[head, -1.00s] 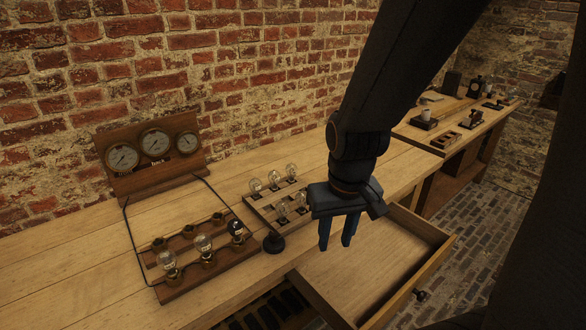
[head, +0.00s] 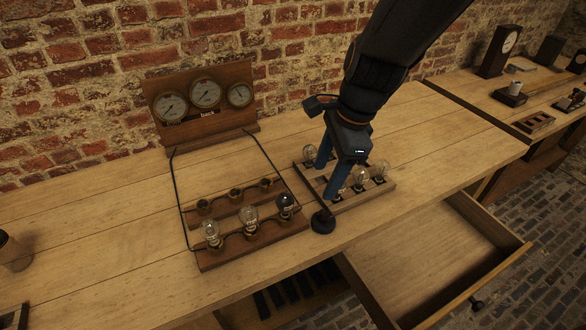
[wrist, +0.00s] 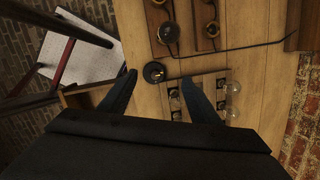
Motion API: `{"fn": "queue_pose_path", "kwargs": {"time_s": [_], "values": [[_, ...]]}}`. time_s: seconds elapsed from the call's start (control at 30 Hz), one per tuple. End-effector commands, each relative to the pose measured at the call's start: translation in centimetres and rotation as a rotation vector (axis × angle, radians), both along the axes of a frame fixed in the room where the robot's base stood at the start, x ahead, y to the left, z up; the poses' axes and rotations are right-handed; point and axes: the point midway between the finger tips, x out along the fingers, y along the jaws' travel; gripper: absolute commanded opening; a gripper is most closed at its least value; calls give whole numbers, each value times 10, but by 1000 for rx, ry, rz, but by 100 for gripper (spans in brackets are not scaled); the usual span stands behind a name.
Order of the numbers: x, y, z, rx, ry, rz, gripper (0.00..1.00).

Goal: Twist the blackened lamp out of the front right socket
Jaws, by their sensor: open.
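The blackened lamp (head: 286,203) stands upright in the front right socket of the wooden socket board (head: 240,258). Its glass is dark, unlike the two clear lamps (head: 211,231) (head: 249,216) to its left in the front row. A dark round shape near the top of the wrist view (wrist: 168,32) looks like this lamp. My gripper (head: 327,180) is open and empty, pointing down over the spare lamp tray, right of the blackened lamp and apart from it. Its fingers (wrist: 159,78) also show spread in the wrist view.
The spare lamp tray (head: 345,207) holds several clear lamps, partly hidden by my gripper. A small black round-based object (head: 322,222) stands between tray and board. Three back sockets (head: 235,196) are empty. A gauge panel (head: 203,108) stands behind. A drawer (head: 440,255) hangs open.

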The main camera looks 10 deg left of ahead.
Motion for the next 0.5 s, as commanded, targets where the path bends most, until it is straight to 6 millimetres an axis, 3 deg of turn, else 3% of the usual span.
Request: {"fn": "queue_pose_path", "kwargs": {"time_s": [0.03, 0.1, 0.2, 0.37, 0.5], "values": [[-4, 20, 0, 13, 27, -58, 57], [-7, 41, 1, 29, 61, -145, 57], [-12, 61, 1, 42, 98, -227, 57], [-15, 73, -4, 48, 122, -278, 57], [-16, 77, -20, 47, 124, -281, 57]]}}
